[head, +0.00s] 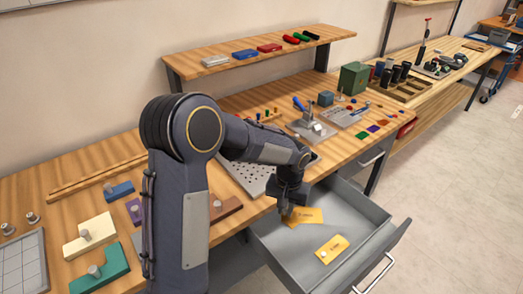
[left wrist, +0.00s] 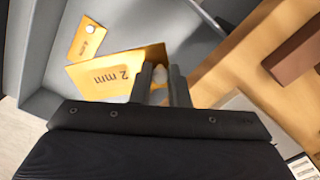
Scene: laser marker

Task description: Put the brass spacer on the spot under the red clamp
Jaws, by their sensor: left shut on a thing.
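The brass-yellow spacer plate marked 2 mm (head: 304,215) is at the back of the open drawer, and it also shows in the left wrist view (left wrist: 100,76). My left gripper (head: 284,210) is shut on its pale knob (left wrist: 160,74). I cannot tell whether the plate is clear of the drawer floor. A second yellow plate with a knob (head: 332,249) lies nearer the drawer front. A clamp with an upright red handle (head: 426,30) stands on the far bench. The spot under it is too small to make out. My right gripper is not in view.
The open grey drawer (head: 350,205) juts out below the bench. A blue-handled clamp (head: 299,104) stands on the near bench, with small coloured pieces to its right. A raised shelf (head: 190,66) runs behind. Coloured blocks with knobs (head: 88,235) lie at left.

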